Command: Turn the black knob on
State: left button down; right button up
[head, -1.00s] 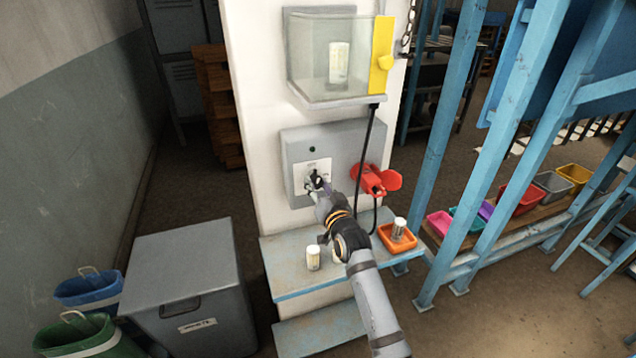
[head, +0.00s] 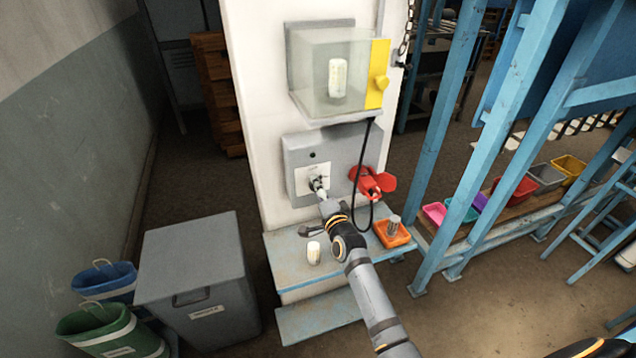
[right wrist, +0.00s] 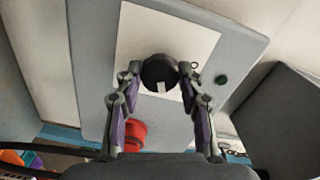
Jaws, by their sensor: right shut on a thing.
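The black knob (right wrist: 158,72) is round, with a short white mark on its face. It sits on a white plate (right wrist: 205,38) on a grey panel (head: 331,150) fixed to the white pillar. My right gripper (right wrist: 160,74) has its two fingertips against opposite sides of the knob and is shut on it. In the head view my right gripper (head: 319,186) reaches the plate from below and covers most of the knob. My left gripper is not in view.
A red valve-like handle (head: 372,183) and a hanging black cable are close right of my right gripper. A clear box (head: 325,80) with a yellow edge is above. A blue shelf (head: 290,262) below bears a pale cylinder (head: 314,253) and an orange tray (head: 381,236).

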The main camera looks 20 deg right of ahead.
jog(key=shift+m+p, duration=0.65)
jog(key=shift+m, duration=1.65)
jog(key=o, duration=1.2)
jog(key=s, duration=1.2)
jog(key=shift+d, duration=0.25)
